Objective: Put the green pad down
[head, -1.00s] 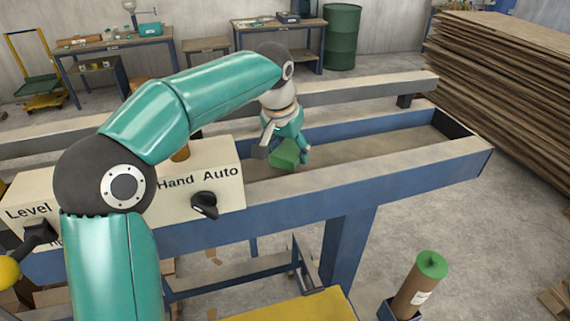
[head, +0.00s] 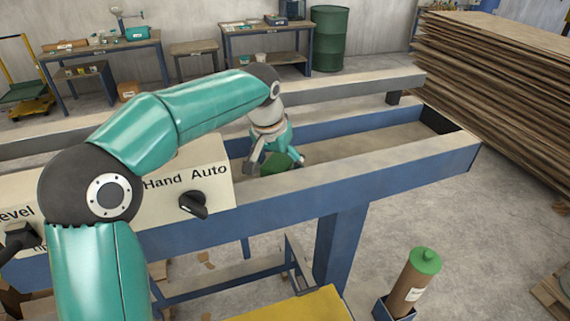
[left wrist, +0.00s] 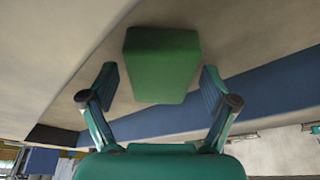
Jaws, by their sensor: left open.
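The green pad (left wrist: 162,65) is a green block. In the left wrist view it lies between the two spread fingers of my left gripper (left wrist: 162,88), with a gap on each side. In the head view the pad (head: 276,163) is low in the trough of the blue-framed bench (head: 355,178), partly hidden by the gripper. My left gripper (head: 276,158) is open and points down around the pad. It appears to rest on the trough surface, though the contact itself is hidden. My right gripper is not seen.
A beige control box (head: 185,182) marked "Hand Auto" with a black knob (head: 193,205) stands left of the pad. The trough is free to the right. A brown roll with a green cap (head: 414,280) stands below the bench. Stacked brown sheets (head: 500,80) are at right.

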